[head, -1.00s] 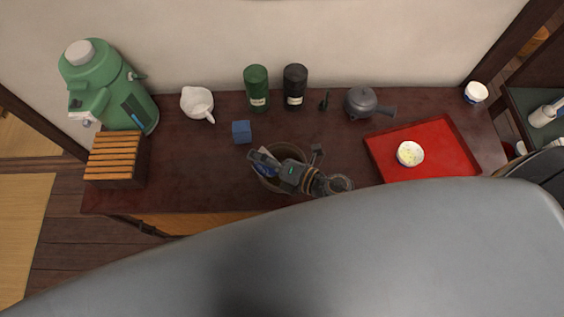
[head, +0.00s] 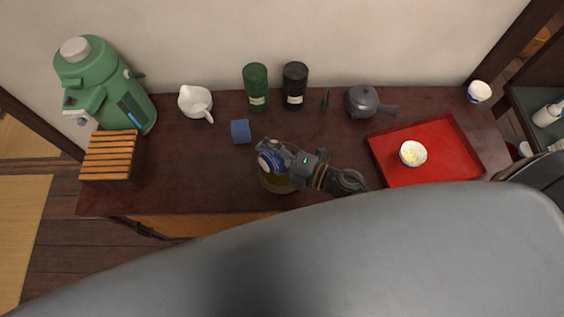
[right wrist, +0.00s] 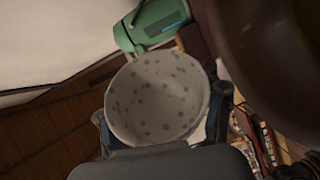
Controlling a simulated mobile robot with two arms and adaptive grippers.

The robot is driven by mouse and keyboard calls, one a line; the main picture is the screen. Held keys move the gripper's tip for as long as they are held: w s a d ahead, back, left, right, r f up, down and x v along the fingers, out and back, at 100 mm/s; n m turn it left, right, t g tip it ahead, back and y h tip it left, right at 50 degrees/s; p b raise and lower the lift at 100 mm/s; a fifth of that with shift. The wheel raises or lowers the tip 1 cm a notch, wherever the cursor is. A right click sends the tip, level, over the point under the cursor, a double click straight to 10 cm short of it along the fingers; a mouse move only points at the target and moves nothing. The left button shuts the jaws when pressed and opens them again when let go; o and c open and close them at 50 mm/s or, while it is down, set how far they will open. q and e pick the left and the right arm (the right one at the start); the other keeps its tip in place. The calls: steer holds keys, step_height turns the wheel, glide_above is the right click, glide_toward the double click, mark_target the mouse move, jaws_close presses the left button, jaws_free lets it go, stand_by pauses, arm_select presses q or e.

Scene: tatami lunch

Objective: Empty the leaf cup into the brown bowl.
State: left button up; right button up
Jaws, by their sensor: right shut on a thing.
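My right gripper (head: 283,160) is shut on a blue-and-white cup (head: 268,159), held tipped over the brown bowl (head: 266,184) on the dark table. In the right wrist view the cup (right wrist: 158,98) shows a pale inside with grey-blue dots, and I see nothing loose in it. The bowl is partly hidden by the gripper and cup; its visible inside looks olive-brown. Another small white cup (head: 413,153), with yellowish-green inside, stands on the red tray. I cannot tell from markings which cup is the leaf cup. My left gripper is not in view.
The red tray (head: 455,170) lies to the right. Behind stand a white pitcher (head: 194,101), green canister (head: 256,86), black canister (head: 295,84) and grey teapot (head: 361,101). A blue cube (head: 241,131) sits left of the bowl. A green dispenser (head: 105,82) and slatted box (head: 109,157) stand left.

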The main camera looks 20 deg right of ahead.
steer(key=shift+d+f+m+b, duration=0.1)
steer(key=shift+f+m+b, duration=0.1)
steer(key=shift+m+b, duration=0.1)
steer(key=shift+r+p, duration=0.4)
steer(key=shift+p, duration=0.05)
steer(key=shift+s+a+f+n, duration=0.15)
steer(key=shift+a+n, duration=0.25)
steer(key=shift+n, duration=0.5)
steer(key=shift+a+f+n+h, duration=0.2)
steer(key=shift+f+n+h, duration=0.2)
steer(key=shift+n+h, duration=0.25)
steer(key=shift+s+a+r+n+g+p, duration=0.4)
steer(key=shift+a+r+p, duration=0.2)
steer(key=shift+p, duration=0.5)
steer(key=s+a+f+n+h, duration=0.1)
steer(key=a+f+n+h, duration=0.1)
steer(key=n, duration=0.1)
steer(key=a+f+n+t+h+p, duration=0.1)
steer(key=a+f+n+h, duration=0.1)
steer(key=f+n, duration=0.1)
steer(key=s+a+f+n+h+p, duration=0.1)
steer(key=a+f+n+h, duration=0.1)
steer(key=n, duration=0.1)
steer(key=shift+s+a+f+n+t+h, duration=0.1)
steer(key=shift+s+f+n+t+h, duration=0.15)
steer(key=shift+s+t+h, duration=0.15)
steer(key=shift+s+a+f+n+b, duration=0.1)
steer(key=shift+a+f+n+b, duration=0.25)
steer(key=shift+f, duration=0.35)
